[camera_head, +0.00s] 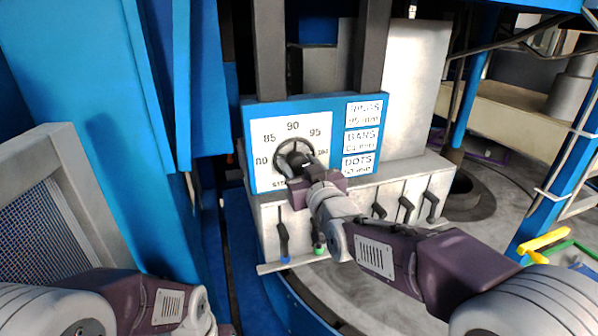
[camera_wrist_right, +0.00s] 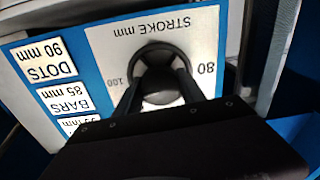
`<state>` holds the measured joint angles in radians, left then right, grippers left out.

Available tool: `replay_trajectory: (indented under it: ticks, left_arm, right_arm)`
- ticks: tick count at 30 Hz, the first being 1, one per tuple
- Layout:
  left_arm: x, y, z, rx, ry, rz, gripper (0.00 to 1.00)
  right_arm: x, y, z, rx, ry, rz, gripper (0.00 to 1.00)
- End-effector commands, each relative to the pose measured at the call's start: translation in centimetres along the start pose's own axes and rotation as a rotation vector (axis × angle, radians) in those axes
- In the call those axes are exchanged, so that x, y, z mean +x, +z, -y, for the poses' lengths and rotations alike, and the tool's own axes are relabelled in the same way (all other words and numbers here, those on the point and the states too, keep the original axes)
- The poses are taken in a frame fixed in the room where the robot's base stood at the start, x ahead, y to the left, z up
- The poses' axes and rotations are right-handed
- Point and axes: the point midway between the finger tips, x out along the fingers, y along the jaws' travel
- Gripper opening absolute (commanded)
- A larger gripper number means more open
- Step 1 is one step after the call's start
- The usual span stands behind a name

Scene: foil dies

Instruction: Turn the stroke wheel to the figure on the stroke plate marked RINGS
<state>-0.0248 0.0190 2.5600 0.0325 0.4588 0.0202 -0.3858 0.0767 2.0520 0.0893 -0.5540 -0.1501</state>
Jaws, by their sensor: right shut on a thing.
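The stroke wheel (camera_head: 280,150) is a dark round wheel on a white dial marked 80, 85, 90, 95 and 100. My right gripper (camera_head: 302,163) is shut on the wheel, and its fingers straddle the dark hub in the right wrist view (camera_wrist_right: 159,88). The gripper covers part of the wheel, and I cannot make out a pointer. The RINGS stroke plate (camera_head: 364,112) is the top one of three at the dial's right and appears to read 95 mm, slightly blurred. My left gripper is out of view; only my left arm shows at lower left.
The BARS plate (camera_head: 361,141), 85 mm, and the DOTS plate (camera_head: 358,164), 90 mm, sit below RINGS. Several dark levers (camera_head: 407,208) stand in slots below the panel. A blue column (camera_head: 95,90) and a mesh guard (camera_head: 45,220) stand at left.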

Motion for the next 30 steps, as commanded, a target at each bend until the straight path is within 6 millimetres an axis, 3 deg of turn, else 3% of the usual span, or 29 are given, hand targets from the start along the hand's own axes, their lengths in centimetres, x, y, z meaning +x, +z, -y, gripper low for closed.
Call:
replay_trajectory:
  ticks: [1,10,21,30]
  left_arm:
    - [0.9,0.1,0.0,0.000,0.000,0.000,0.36]
    - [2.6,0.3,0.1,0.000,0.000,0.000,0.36]
    - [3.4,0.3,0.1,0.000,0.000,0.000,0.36]
    - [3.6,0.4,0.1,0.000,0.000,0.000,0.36]
  right_arm:
    - [0.0,0.4,0.1,-0.037,-0.001,-0.003,0.06]
    - [0.0,0.2,0.1,-0.286,0.001,0.005,0.06]
    - [0.0,0.1,0.0,-0.492,0.001,0.013,0.06]
    - [0.0,0.1,0.0,-0.552,0.001,0.015,0.06]
